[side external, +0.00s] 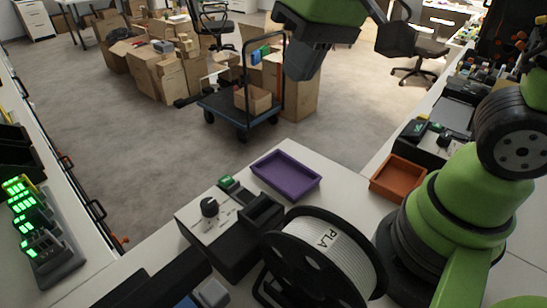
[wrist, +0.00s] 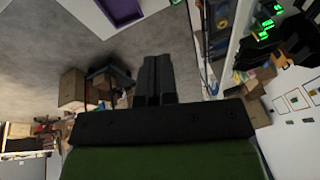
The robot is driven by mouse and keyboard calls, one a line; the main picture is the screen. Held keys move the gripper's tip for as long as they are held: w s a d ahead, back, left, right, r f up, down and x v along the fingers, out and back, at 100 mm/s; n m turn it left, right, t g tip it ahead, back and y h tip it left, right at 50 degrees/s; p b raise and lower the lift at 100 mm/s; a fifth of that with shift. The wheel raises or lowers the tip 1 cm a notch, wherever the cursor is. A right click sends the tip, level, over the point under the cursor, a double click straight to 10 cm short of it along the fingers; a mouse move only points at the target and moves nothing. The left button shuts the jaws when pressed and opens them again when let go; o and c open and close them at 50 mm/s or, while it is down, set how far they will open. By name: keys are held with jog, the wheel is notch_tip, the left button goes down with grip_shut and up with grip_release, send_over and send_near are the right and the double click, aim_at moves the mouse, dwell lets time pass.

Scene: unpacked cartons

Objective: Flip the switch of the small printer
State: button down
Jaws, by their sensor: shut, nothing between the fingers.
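A small box-shaped device with a white top and dark sides, which looks like the small printer (side external: 222,238), stands on the white table in the side view. It has a black round knob (side external: 209,207) on top and a small green-lit part (side external: 227,182) at its back edge. I cannot tell which part is its switch. My gripper (side external: 303,72) hangs in the air above and behind the table, well apart from the device. In the wrist view my gripper (wrist: 157,60) has its two dark fingers together, with nothing between them. The device is not seen there.
A purple tray (side external: 284,171) lies behind the device and shows in the wrist view (wrist: 121,9). A PLA filament spool (side external: 322,262) stands close at the device's right. An orange-brown tray (side external: 399,176) is further right. Cartons and a cart (side external: 240,110) stand on the floor beyond.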

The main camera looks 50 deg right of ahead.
jog(key=s+d+r+m+t, duration=0.1)
jog(key=s+d+r+t, duration=0.2)
jog(key=s, duration=0.6)
jog(key=shift+s+d+r+m+t, duration=0.2)
jog(key=shift+r+m+t, duration=0.1)
jog(key=shift+r+t, duration=0.1)
jog(key=shift+w+a, duration=0.1)
jog(key=n+g+h, duration=0.2)
jog(key=n+g, duration=0.4)
jog(key=n, duration=1.6)
send_over(244, 193)
jog(key=s, duration=0.2)
notch_tip(244, 193, down, 10)
jog(key=shift+f, duration=0.2)
jog(key=f, duration=0.4)
jog(key=w+f, duration=0.1)
jog(key=f, duration=0.7)
jog(key=shift+w+f, duration=0.4)
jog(key=shift+f, duration=0.45)
